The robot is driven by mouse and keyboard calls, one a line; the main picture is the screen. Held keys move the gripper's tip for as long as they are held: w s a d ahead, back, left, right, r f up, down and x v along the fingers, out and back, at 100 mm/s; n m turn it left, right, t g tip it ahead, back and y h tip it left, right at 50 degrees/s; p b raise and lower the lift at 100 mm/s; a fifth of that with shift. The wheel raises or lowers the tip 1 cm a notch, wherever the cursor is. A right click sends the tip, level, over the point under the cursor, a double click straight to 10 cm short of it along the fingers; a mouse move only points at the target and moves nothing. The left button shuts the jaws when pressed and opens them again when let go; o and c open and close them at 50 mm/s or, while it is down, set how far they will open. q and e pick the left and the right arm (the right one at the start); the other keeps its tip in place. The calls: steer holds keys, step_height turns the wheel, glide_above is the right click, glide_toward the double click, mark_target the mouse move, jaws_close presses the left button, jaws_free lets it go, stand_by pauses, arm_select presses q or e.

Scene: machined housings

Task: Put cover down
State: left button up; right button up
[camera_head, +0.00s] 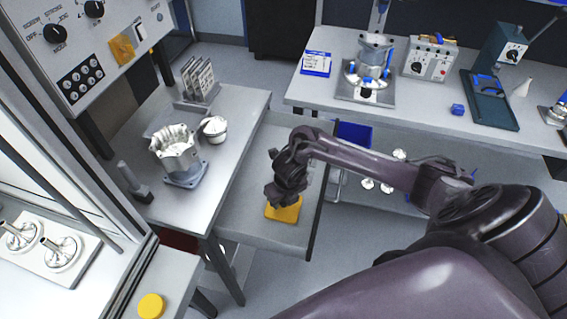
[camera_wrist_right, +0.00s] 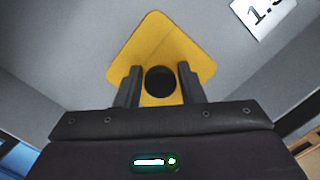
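The cover (camera_head: 284,212) is a yellow plate with a black knob. It lies flat in the grey open-topped drawer (camera_head: 240,210). In the right wrist view, the cover (camera_wrist_right: 160,45) shows its round knob between my fingers. My right gripper (camera_head: 281,199) points down over the cover and hides part of it. In the right wrist view, the gripper's fingers (camera_wrist_right: 161,75) stand on either side of the knob, with a narrow gap visible at each side, so it looks open. My left gripper is not in view.
On the table left of the drawer stand a machined housing (camera_head: 177,155), a small white-and-metal part (camera_head: 215,128) and a rack of plates (camera_head: 199,78). The back bench holds another housing (camera_head: 374,58) in a fixture. A white numbered label (camera_wrist_right: 262,14) is on the drawer.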

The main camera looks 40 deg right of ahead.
mark_target(287, 210)
steer(key=shift+o, duration=1.3)
steer(key=shift+r, duration=0.15)
step_height(287, 210, up, 12)
steer(key=s+p, duration=0.1)
steer(key=p, duration=0.1)
steer(key=shift+s+p, duration=0.4)
